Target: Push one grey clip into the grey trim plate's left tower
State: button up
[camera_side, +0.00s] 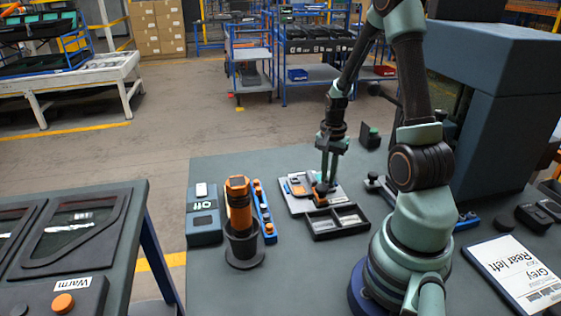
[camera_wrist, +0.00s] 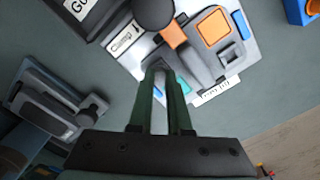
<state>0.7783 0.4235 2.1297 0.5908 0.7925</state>
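My gripper (camera_side: 328,186) points down over a white fixture board (camera_side: 296,204) in the side view. In the wrist view my gripper's two green fingers (camera_wrist: 161,72) reach toward the board's edge (camera_wrist: 135,62), beside a dark grey part (camera_wrist: 192,63). A pale strip shows between the fingers; I cannot tell whether it is a held clip, the fingers' inner faces or the board behind. The dark grey part may be the trim plate, partly hidden by the fingers. I cannot make out its left tower or any single clip.
A black two-compartment tray (camera_side: 337,229) stands in front of the board. An orange-and-black tool (camera_side: 239,205) stands in a dark holder, with a blue rail (camera_side: 264,212) beside it. A "Clamp" label (camera_wrist: 123,42) and an orange square (camera_wrist: 213,28) are on the board. A grey fixture (camera_wrist: 55,105) lies left.

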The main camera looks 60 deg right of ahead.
jog(key=o, duration=0.5)
notch_tip(320, 180, up, 12)
dwell(0.4)
